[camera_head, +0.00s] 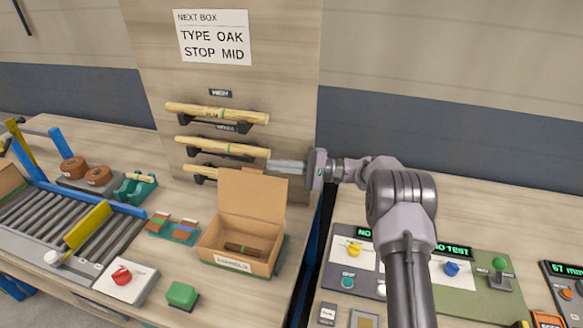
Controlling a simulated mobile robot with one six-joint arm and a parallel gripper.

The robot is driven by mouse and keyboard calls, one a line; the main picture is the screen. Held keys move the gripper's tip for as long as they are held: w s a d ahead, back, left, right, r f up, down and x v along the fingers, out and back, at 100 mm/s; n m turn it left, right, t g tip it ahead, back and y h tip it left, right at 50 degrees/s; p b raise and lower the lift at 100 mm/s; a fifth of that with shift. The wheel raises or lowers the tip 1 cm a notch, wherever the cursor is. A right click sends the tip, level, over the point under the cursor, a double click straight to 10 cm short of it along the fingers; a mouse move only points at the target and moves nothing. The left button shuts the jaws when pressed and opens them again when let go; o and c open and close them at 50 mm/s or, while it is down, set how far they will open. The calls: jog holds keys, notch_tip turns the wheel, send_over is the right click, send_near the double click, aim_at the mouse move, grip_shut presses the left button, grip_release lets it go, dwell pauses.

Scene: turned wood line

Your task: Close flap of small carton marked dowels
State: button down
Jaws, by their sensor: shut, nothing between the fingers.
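My gripper (271,166) is shut and empty, pointing left, just at the upper right edge of the flap. I cannot tell whether its fingertips touch the flap or are behind or in front of it.
Light dowels (215,112) rest on brackets on the back panel, close behind the flap. A roller conveyor (60,222) lies at left. A green block (183,294) and a red knob box (125,281) stand in front. Control panels (470,275) are at right.

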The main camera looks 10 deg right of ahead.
jog(key=a, duration=0.2)
jog(key=shift+w+a+r, duration=0.15)
jog(key=shift+w+a, duration=0.1)
jog(key=shift+a, duration=0.15)
jog(key=shift+s+b, duration=0.1)
jog(key=shift+b, duration=0.2)
